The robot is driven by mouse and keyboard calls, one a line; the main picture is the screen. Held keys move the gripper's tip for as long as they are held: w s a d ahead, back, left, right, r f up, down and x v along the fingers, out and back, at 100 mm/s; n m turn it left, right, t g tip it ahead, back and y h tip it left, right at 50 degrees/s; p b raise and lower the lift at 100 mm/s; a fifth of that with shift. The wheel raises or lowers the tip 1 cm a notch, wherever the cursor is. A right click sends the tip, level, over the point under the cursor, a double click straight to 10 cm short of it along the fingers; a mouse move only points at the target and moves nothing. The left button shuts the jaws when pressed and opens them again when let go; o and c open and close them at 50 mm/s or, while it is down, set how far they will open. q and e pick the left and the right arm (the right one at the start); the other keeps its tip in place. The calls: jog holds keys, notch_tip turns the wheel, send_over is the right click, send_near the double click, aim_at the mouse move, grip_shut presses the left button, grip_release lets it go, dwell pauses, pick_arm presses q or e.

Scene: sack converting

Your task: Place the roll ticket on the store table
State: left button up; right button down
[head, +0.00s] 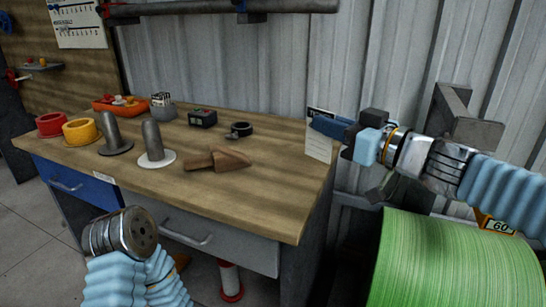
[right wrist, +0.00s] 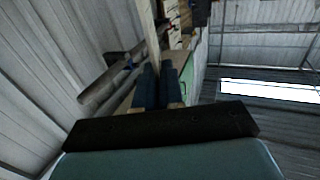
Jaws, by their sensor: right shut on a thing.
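The roll ticket (head: 318,148), a small white card with print on it, hangs upright at the right edge of the wooden-topped table (head: 262,208) in the head view. My right gripper (head: 328,124), with blue fingers, is shut on the ticket's upper part, which the fingers partly hide. I cannot tell whether the card touches the table. In the right wrist view the fingers (right wrist: 157,88) are close together, with a pale thin strip between and beyond them. My left arm's round wrist end shows at the lower left of the head view; its jaws do not show.
A brown wedge-shaped scoop (head: 220,160), two grey posts on discs, a black ring (head: 240,129), a dark box (head: 202,117), an orange tray (head: 118,104) and red and yellow rolls stand on the table. Its front right is clear. A large green roll (head: 455,262) stands at right.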

jog(key=w+a+f+b, duration=0.1)
jog(key=w+f+b, duration=0.1)
jog(key=w+f, duration=0.1)
jog(key=w+a+f+b, duration=0.2)
jog(key=w+f, duration=0.2)
jog(key=f, duration=0.1)
jog(key=w+a+f+b, duration=0.1)
jog(key=w+a+f, duration=0.1)
jog(key=w+f, duration=0.2)
jog(key=shift+w+a+b, duration=0.25)
jog(key=shift+b, duration=0.15)
jog(key=shift+f, duration=0.35)
jog(key=c, duration=1.3)
grip_release()
jog(key=shift+o, duration=0.2)
jog(key=v, duration=1.2)
